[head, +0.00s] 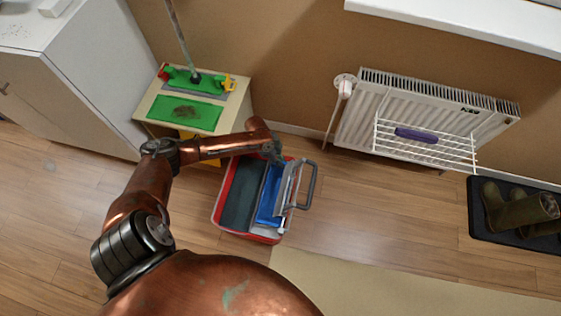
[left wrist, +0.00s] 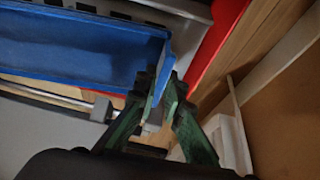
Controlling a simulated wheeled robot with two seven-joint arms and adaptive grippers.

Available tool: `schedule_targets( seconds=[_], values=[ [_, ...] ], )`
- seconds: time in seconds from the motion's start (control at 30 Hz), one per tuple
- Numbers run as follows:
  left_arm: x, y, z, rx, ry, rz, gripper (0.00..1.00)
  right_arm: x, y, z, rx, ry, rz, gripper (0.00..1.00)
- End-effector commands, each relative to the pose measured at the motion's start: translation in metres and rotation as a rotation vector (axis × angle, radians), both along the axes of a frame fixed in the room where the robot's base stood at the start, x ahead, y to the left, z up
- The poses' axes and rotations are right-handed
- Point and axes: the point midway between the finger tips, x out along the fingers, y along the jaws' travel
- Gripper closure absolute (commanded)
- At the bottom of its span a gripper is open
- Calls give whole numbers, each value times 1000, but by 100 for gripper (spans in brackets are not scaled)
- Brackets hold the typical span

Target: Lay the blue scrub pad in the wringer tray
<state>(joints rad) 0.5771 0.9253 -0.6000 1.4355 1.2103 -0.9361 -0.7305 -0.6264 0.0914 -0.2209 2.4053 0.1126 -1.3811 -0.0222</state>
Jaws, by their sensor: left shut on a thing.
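My left gripper (left wrist: 160,110) is at the far end of the red bucket (head: 217,207). Its fingertips are shut on a thin upright blue piece (left wrist: 164,68), seen nearly edge-on, which looks like the blue scrub pad. It stands at the end of a long blue trough (left wrist: 70,55), which appears to be the wringer tray. In the head view the blue tray (head: 268,205) lies along the right half of the bucket. The pad cannot be told apart from the tray there, and I cannot tell whether it touches the tray. My right gripper is not in view.
A grey handle (head: 308,185) stands at the bucket's right. Behind it is a low table (head: 147,112) with a green mop head (head: 190,82) and green pad (head: 184,112). A radiator (head: 360,125) with a drying rack is right. Boots (head: 520,207) stand on a dark mat.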

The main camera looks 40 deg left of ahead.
Motion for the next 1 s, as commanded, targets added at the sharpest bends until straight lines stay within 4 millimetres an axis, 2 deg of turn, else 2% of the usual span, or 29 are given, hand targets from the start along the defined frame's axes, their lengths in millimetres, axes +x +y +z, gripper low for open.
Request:
schedule_targets(
  seconds=[0.03, 1.0],
  values=[
    [-8, -12, -7, -17, 15, -11, 100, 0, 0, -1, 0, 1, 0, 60],
    [-8, -12, -16, -17, 15, -11, 100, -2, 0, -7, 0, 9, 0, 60]
  ],
)
